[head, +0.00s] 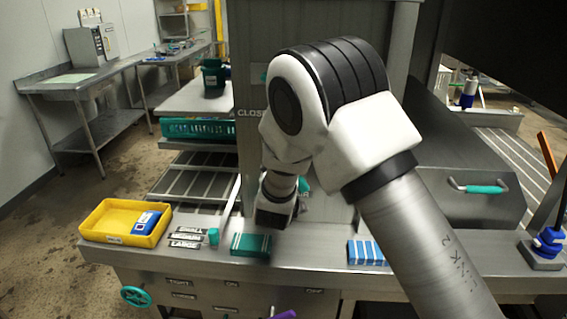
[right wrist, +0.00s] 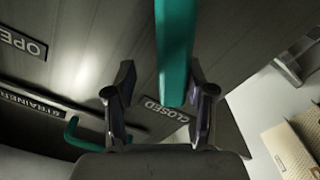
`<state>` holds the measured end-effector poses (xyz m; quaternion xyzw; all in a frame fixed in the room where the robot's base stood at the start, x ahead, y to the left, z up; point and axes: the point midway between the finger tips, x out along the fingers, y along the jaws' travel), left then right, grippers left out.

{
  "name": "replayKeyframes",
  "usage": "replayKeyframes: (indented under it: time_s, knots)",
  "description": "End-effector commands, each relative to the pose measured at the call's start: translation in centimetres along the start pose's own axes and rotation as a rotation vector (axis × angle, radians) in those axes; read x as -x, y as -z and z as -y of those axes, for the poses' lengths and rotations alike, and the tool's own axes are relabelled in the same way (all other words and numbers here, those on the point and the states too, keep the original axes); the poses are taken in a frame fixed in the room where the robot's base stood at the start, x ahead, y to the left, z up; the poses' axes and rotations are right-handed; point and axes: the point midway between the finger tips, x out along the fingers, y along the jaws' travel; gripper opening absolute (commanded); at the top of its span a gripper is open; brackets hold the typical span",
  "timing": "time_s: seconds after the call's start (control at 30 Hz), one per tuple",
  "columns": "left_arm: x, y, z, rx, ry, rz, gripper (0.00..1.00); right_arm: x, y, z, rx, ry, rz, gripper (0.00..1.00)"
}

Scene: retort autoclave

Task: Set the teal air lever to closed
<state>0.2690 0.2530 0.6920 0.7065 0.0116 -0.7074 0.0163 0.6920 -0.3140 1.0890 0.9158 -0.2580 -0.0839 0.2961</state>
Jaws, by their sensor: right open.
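The teal air lever (right wrist: 176,45) runs down from the top of the right wrist view. Its lower end lies between the two fingers of my right gripper (right wrist: 162,103), which is open, with no clear sign of a grip on the lever. A CLOSED label (right wrist: 167,109) sits on the metal panel just behind the fingers, and an OPEN label (right wrist: 22,42) is at the upper left. In the head view my right arm covers most of the panel and hides the gripper's fingers. The CLOSED label there (head: 252,113) shows left of the arm. My left gripper is not in view.
A second teal handle (right wrist: 82,135) is near a STRAINER label (right wrist: 30,103). On the steel ledge below the arm are a yellow tray (head: 92,219), a teal block (head: 250,245) and a blue striped block (head: 366,252). A teal-handled steel cover (head: 455,150) stands at right.

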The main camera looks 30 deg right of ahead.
Motion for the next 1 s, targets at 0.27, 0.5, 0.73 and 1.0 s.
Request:
replayKeyframes:
  time_s: [0.27,0.5,0.73,1.0]
  knots:
    - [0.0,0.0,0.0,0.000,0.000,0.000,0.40,0.0,5.2,-3.7,-0.001,-0.002,-0.003,0.54]
    - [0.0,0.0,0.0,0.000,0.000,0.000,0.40,0.0,6.1,-4.3,0.002,0.001,-0.001,0.54]
    - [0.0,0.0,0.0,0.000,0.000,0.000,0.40,0.0,6.1,-4.3,-0.039,0.000,-0.001,0.12]
    - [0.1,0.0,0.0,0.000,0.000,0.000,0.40,1.7,6.9,-5.9,-0.724,0.006,-0.165,0.00]
